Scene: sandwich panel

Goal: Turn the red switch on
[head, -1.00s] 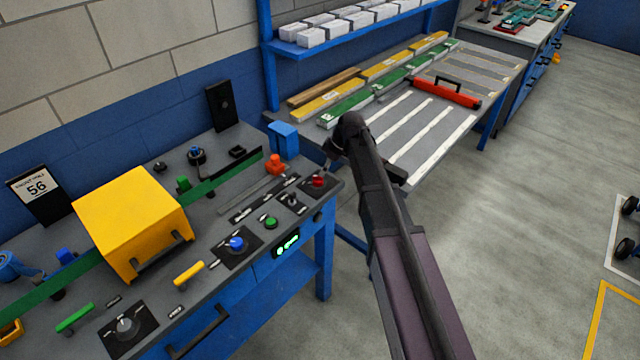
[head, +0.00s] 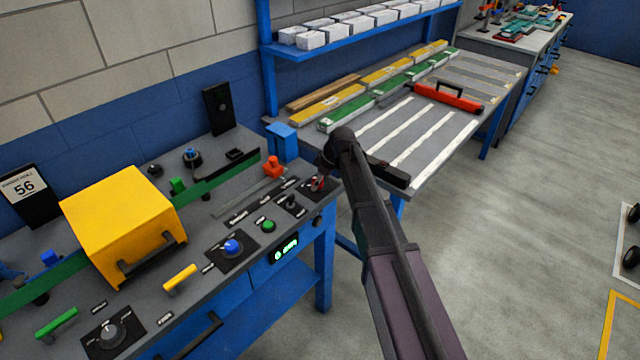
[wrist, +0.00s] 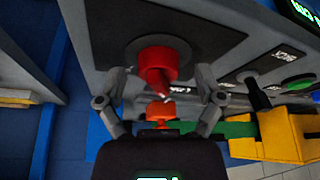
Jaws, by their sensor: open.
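The red switch (wrist: 152,58) is a round red knob with a raised grip, set on a dark plate, in the upper middle of the wrist view. In the head view the red switch (head: 319,183) is at the right end of the blue bench's panel, partly hidden by my gripper. My gripper (wrist: 161,74) is open in the wrist view, with one finger on each side of the knob. Gaps show between the fingers and the knob; I cannot tell whether anything touches. In the head view my gripper (head: 322,175) is just above the switch, its fingers hard to make out.
An orange part (head: 273,167), a green button (head: 268,226), a blue knob (head: 232,247) and a yellow handle (head: 180,278) stand near the switch. A yellow box (head: 118,220) is further left. A second table (head: 440,145) with a red tool stands behind.

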